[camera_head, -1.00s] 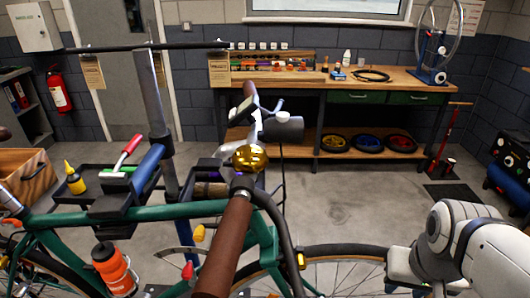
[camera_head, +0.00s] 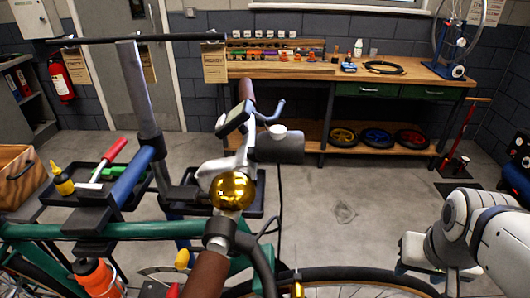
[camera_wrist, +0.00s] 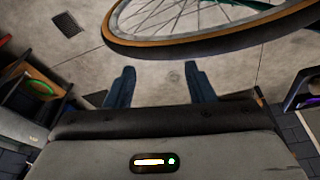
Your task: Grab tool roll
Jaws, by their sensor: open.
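My gripper (camera_wrist: 160,86) shows in the wrist view with its two blue fingers spread apart and nothing between them. It hangs over the concrete floor, near a bicycle wheel (camera_wrist: 190,45). In the head view only my arm shows at the lower right; the fingers are out of frame. I cannot pick out the tool roll for certain now. A black tray (camera_head: 256,205) sits behind the handlebar, and the brass bell (camera_head: 233,190) and bars hide much of its inside.
The green bicycle (camera_head: 60,231) on its stand (camera_head: 138,90) fills the left and front. Another tray (camera_head: 85,190) holds a yellow bottle (camera_head: 61,180) and a red-handled tool (camera_head: 110,156). A workbench (camera_head: 290,70) stands at the back. Floor between is clear.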

